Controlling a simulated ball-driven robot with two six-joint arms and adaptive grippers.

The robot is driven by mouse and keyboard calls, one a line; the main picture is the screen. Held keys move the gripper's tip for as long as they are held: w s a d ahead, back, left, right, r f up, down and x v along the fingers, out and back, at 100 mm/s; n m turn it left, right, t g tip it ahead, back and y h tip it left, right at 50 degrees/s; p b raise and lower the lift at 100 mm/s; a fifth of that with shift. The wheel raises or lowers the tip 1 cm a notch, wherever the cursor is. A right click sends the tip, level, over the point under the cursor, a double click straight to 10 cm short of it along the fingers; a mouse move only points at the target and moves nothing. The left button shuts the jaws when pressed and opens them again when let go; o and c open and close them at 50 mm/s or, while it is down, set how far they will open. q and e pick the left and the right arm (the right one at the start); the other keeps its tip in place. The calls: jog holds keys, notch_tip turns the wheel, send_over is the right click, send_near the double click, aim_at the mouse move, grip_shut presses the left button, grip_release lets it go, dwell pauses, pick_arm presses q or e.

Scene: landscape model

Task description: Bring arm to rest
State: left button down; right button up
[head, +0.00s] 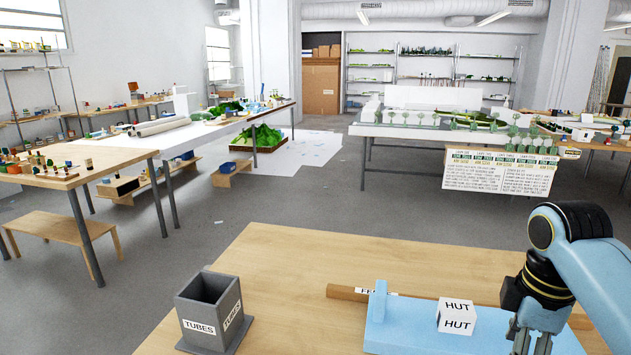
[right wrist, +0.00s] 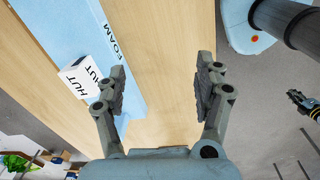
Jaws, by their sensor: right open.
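My right arm (head: 590,265) comes in from the right in the head view, bent downward over the right part of the near table. My right gripper (head: 530,343) points down, with its fingertips cut off by the bottom edge. In the right wrist view the right gripper (right wrist: 163,85) is open and empty, its two fingers wide apart over bare wood. The white HUT block (head: 456,316) stands on the light blue foam board (head: 400,332), left of the gripper in both views. The block (right wrist: 80,78) does not touch the fingers.
A grey TUBES holder (head: 205,292) stands at the table's left, apparently empty. A wooden FENCE strip (head: 345,292) lies behind the foam board. The wooden tabletop (head: 285,275) between them is bare.

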jog(key=s+a+r+m+t, duration=0.1)
jog(key=s+r+m+t, duration=0.1)
jog(key=s+m, duration=0.65)
jog(key=s+a+r+m+t, duration=0.15)
jog(key=s+m, duration=0.25)
jog(key=s, duration=1)
notch_tip(320, 180, down, 33)
jog(key=s+d+g+b, duration=0.1)
jog(key=d+g+b, duration=0.1)
jog(key=b, duration=0.6)
pick_arm(q)
notch_tip(320, 180, down, 15)
jog(key=s+b, duration=0.2)
jog(key=b, duration=0.4)
jog(key=shift+r+b, duration=0.2)
jog(key=shift+b, duration=0.1)
pick_arm(e)
jog(key=s+f, duration=0.9)
jog(key=f, duration=0.3)
jog(key=s+d+f+g, duration=0.1)
jog(key=s+f, duration=0.9)
jog(key=f, duration=0.2)
jog(key=shift+f+h, duration=0.2)
jog(key=shift+h, duration=0.1)
jog(key=shift+d, duration=0.1)
